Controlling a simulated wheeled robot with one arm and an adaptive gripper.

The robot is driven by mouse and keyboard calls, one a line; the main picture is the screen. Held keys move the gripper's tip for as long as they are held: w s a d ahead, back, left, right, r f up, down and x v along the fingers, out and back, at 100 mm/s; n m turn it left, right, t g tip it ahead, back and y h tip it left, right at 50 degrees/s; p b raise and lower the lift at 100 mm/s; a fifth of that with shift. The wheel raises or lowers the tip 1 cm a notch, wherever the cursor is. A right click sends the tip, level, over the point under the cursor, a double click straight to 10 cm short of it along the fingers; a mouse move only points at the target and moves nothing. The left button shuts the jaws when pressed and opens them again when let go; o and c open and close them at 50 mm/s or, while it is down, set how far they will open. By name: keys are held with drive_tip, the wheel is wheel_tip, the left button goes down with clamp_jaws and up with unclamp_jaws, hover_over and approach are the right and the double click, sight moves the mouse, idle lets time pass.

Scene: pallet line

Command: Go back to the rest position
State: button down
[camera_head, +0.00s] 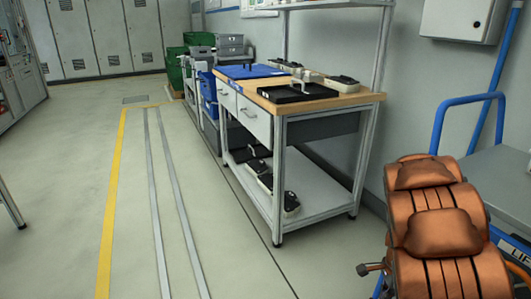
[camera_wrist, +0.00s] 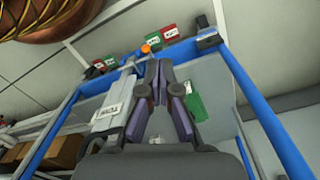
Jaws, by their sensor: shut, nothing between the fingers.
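My gripper (camera_wrist: 159,66) shows in the wrist view with its dark fingers brought together at the tips. Nothing shows between them. Behind the fingers is a blue-framed structure (camera_wrist: 262,110) with a grey panel. I cannot see my gripper in the head view.
In the head view a workbench (camera_head: 330,101) holds a black tray (camera_head: 297,92) and a blue mat (camera_head: 236,72). A copper-coloured ribbed object (camera_head: 400,212) stands at the right, before a blue-railed cart (camera_head: 468,99). Floor is clear at the left, around the yellow line (camera_head: 112,190).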

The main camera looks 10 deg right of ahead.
drive_tip(key=s+a+r+n+p, duration=0.3)
drive_tip(key=a+r+p, duration=0.2)
drive_tip(key=r, duration=0.5)
drive_tip(key=s+a+r+n+p, duration=0.3)
drive_tip(key=a+r+p, duration=0.15)
drive_tip(key=r, duration=0.45)
drive_tip(key=s+a+r+n+p, duration=0.25)
drive_tip(key=a+r+p, duration=0.25)
drive_tip(key=r, duration=0.5)
drive_tip(key=s+a+r+n+p, duration=0.4)
drive_tip(key=s+r+n+p, duration=0.1)
drive_tip(key=r, duration=0.4)
drive_tip(key=s+a+r+n+g+p, duration=0.1)
drive_tip(key=s+a+r+n+p, duration=0.3)
drive_tip(key=s+r+p, duration=0.3)
drive_tip(key=s+r+n, duration=0.1)
drive_tip(key=s+r, duration=0.2)
drive_tip(key=shift+s+n+p, duration=0.2)
drive_tip(key=shift+n+p, duration=0.1)
drive_tip(key=shift+n, duration=0.05)
drive_tip(key=shift+a, duration=0.1)
